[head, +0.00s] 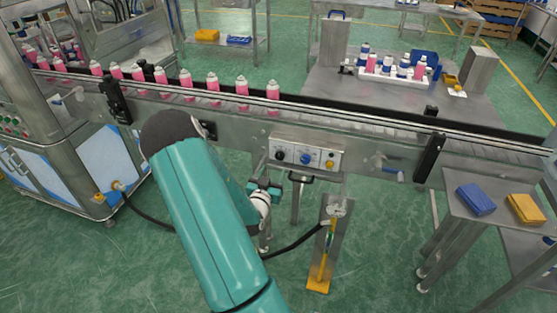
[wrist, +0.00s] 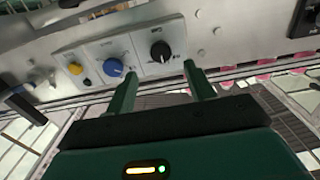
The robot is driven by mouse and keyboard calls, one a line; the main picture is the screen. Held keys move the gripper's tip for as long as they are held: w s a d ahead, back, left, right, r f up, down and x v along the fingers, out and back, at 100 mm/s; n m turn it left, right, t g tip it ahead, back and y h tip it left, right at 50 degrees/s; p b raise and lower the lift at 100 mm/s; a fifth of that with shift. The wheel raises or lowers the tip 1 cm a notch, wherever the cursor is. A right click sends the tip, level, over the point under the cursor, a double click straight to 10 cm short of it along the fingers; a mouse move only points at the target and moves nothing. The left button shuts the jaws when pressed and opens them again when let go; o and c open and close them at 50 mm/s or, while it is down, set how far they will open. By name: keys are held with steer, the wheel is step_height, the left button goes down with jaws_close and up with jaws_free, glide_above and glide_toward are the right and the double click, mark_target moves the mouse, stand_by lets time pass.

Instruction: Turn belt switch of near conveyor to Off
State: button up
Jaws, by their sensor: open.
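The near conveyor (head: 390,130) runs across the head view. A grey control panel (head: 318,148) on its front side carries a black knob (head: 280,155), a blue knob (head: 306,158) and a yellow knob (head: 330,163). Their labels are too small to read, so I cannot tell which is the belt switch. In the wrist view the panel appears turned round, with the black knob (wrist: 160,52) at right, the blue knob (wrist: 115,67) in the middle and the yellow knob (wrist: 76,68) at left. My gripper (wrist: 162,72) is open and empty, its fingertips pointing towards the black knob, apparently without touching it.
Pink cans (head: 213,82) with white tops stand in a row on the belt's left part. A post with a yellow foot (head: 318,285) stands below the panel.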

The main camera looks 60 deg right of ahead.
mark_target(279, 157)
steer(key=d, duration=0.2)
steer(key=w+d, duration=0.1)
steer(key=d, duration=0.4)
steer(key=shift+w+d, duration=0.15)
steer(key=shift+d, duration=0.2)
steer(key=c, duration=1)
